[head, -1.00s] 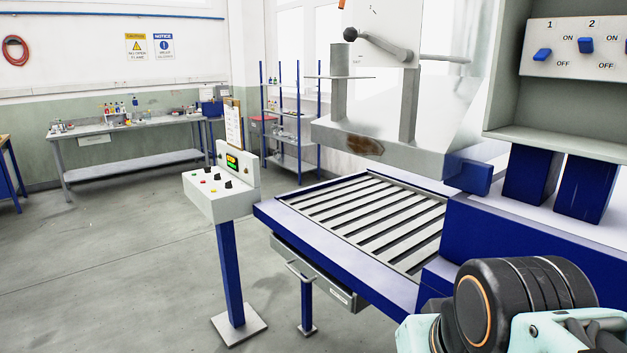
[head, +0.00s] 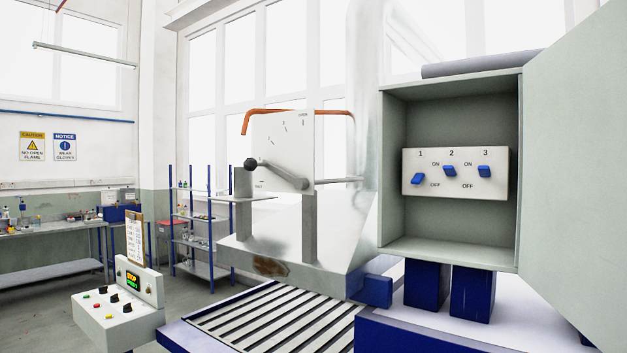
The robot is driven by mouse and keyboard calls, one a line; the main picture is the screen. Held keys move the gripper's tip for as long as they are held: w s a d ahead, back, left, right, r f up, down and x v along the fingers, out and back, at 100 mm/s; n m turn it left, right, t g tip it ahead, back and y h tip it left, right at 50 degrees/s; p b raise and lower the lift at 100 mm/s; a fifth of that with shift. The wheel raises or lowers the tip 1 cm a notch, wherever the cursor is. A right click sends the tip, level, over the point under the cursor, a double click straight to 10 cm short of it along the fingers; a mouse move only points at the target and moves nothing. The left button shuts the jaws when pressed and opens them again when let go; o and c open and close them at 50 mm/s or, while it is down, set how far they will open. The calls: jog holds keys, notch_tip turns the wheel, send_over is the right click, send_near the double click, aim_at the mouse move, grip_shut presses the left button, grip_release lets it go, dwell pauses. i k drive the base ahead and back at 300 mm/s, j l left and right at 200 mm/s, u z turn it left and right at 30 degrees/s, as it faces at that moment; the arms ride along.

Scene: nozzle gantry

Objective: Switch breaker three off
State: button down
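The breaker panel (head: 460,190) is a pale plate inside an open grey cabinet (head: 393,160) at the right of the head view. It carries three blue levers under the numbers 1, 2 and 3. Breaker three (head: 484,171) is the rightmost lever and sits raised, toward the ON side. Breaker two (head: 450,171) is raised at about the same height. Breaker one (head: 417,178) sits lower, toward OFF. My gripper is not in view.
The cabinet door (head: 575,170) stands open to the right. Left of the cabinet is a plate with a black-knobbed lever (head: 285,175) above a slatted bed (head: 270,320). A control box (head: 118,310) stands at lower left. The space before the breakers looks clear.

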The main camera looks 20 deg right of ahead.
aim_at(484, 170)
jog(key=k+z, duration=0.1)
jog(key=z, duration=1.15)
